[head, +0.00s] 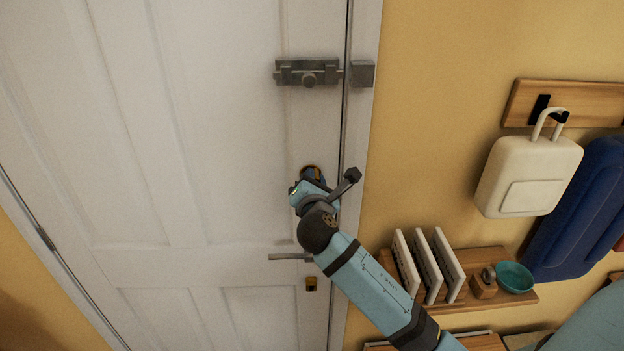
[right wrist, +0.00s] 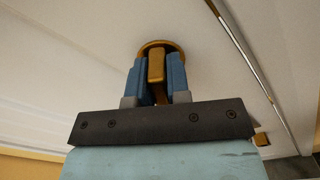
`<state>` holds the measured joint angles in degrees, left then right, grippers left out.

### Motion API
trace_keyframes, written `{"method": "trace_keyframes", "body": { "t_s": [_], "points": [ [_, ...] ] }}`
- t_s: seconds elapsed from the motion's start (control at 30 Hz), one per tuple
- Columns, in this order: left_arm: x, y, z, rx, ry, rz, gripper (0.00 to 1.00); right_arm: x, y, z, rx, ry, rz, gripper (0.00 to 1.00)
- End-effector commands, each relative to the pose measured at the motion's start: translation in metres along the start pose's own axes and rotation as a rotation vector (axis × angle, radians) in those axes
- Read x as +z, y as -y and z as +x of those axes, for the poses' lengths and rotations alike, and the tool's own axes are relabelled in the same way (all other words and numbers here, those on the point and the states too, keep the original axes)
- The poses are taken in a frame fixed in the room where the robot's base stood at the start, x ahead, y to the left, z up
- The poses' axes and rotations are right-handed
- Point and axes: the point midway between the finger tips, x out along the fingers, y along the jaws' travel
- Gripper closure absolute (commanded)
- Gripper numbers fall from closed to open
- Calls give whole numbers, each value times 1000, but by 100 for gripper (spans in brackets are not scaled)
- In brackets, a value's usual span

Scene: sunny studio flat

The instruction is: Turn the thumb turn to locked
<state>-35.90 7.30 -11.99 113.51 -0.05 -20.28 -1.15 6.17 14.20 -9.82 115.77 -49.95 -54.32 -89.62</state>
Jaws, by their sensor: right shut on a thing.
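The thumb turn is a brass piece on the white door (head: 215,150), above the lever handle (head: 290,257). In the right wrist view the thumb turn (right wrist: 156,66) stands out from its round brass plate, between two blue fingers. My right gripper (head: 311,175) is at the thumb turn, and in the right wrist view the gripper (right wrist: 157,80) is shut on it. In the head view my gripper covers most of the thumb turn; only part of the brass rim shows. My left gripper is not in view.
A grey slide bolt (head: 308,74) is higher on the door, with its keeper (head: 362,74) on the frame. A brass keyhole plate (head: 311,284) is below the handle. At right are a shelf (head: 520,298), a teal bowl (head: 514,277) and a hanging white bag (head: 528,175).

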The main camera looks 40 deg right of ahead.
Motion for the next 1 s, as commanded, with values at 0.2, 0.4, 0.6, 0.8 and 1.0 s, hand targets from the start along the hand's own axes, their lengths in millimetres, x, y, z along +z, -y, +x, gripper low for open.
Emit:
{"method": "trace_keyframes", "body": {
  "t_s": [0.2, 0.4, 0.6, 0.8, 1.0],
  "points": [
    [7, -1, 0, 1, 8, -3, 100, -1, 2, 0, -2, -1, 210, 100],
    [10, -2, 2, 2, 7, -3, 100, -2, 3, 0, -1, -1, 400, 100],
    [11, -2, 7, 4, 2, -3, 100, -2, 4, 0, -2, -1, 585, 100],
    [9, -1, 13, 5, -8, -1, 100, -3, 4, 0, -2, 0, 743, 100],
    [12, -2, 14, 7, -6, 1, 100, -3, 4, 0, -1, -1, 857, 100]
  ]
}}
